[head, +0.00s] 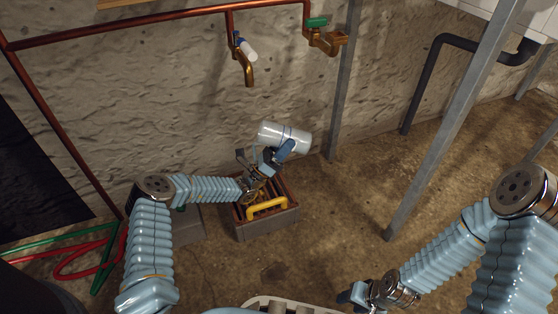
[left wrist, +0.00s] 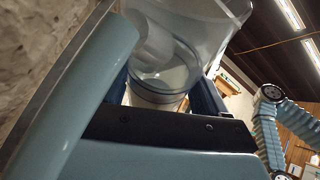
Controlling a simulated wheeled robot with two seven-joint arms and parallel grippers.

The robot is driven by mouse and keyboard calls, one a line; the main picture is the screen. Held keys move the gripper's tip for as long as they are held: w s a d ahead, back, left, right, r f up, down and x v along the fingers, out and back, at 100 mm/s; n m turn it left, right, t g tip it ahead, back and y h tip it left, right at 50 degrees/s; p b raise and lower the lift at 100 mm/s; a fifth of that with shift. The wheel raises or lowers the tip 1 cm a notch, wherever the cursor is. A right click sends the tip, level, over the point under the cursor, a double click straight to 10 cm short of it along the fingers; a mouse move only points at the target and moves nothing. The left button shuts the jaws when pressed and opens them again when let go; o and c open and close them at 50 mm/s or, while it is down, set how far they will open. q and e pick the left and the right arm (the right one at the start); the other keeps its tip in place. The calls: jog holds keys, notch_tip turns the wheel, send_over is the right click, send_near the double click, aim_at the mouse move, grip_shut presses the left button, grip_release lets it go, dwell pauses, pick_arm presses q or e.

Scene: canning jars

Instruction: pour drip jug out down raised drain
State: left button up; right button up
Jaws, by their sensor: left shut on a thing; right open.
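The drip jug (head: 296,139), a pale translucent cylinder with a dark band, is tipped nearly onto its side in the head view. My left gripper (head: 280,153) is shut on it and holds it in the air. The jug (left wrist: 180,72) fills the space between the fingers in the left wrist view. The raised drain (head: 268,229), a grey box with a brown slatted grate and a yellow handle (head: 267,208), stands on the floor below, partly hidden by my left arm. I cannot make out any liquid stream. My right gripper (head: 358,294) is open and empty, low in the head view.
A brass tap (head: 248,73) and a green-handled valve (head: 322,38) are on the copper pipe along the stone wall. Grey metal posts (head: 445,130) stand to the right. Red and green hoses (head: 95,248) lie at left. The floor right of the drain is clear.

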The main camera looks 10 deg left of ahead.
pick_arm(q)
jog(key=shift+a+r+n+t, duration=0.1)
jog(key=shift+r+n+t, duration=0.35)
jog(key=shift+t, duration=0.25)
